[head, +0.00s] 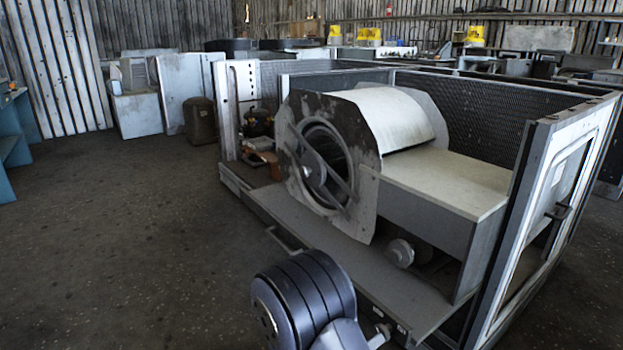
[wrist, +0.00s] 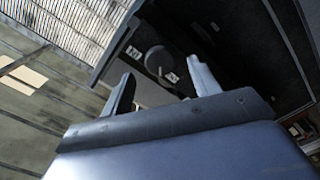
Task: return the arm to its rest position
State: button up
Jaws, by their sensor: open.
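My gripper shows in the wrist view (wrist: 160,88), with its two fingers spread apart and nothing between them. In the head view, a dark rounded joint of my arm (head: 300,297) stands low in the middle, in front of the blower housing's near lower edge. My gripper itself cannot be made out in the head view. The blower housing (head: 345,262) is a large open metal frame holding a drum-shaped blower (head: 395,118) with a round side opening. In the wrist view, a round grey part (wrist: 158,58) and small white labels lie beyond the fingers, against a dark area.
The housing fills the middle and right, with a framed door panel (head: 545,220) at the right. Open concrete floor (head: 120,230) lies to the left. A brown canister (head: 201,121) and a pale cabinet (head: 137,114) stand at the back left. Yellow items (head: 368,36) sit farther back.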

jog(key=p+v, duration=0.2)
jog(key=v, duration=0.5)
jog(key=w+d+n+p, duration=0.6)
jog(key=n+p, duration=0.9)
jog(key=n, duration=0.6)
jog(key=shift+w+d+r+p, duration=0.15)
jog(key=shift+d+p, duration=0.25)
jog(key=shift+d, duration=0.95)
jog(key=shift+r, duration=0.1)
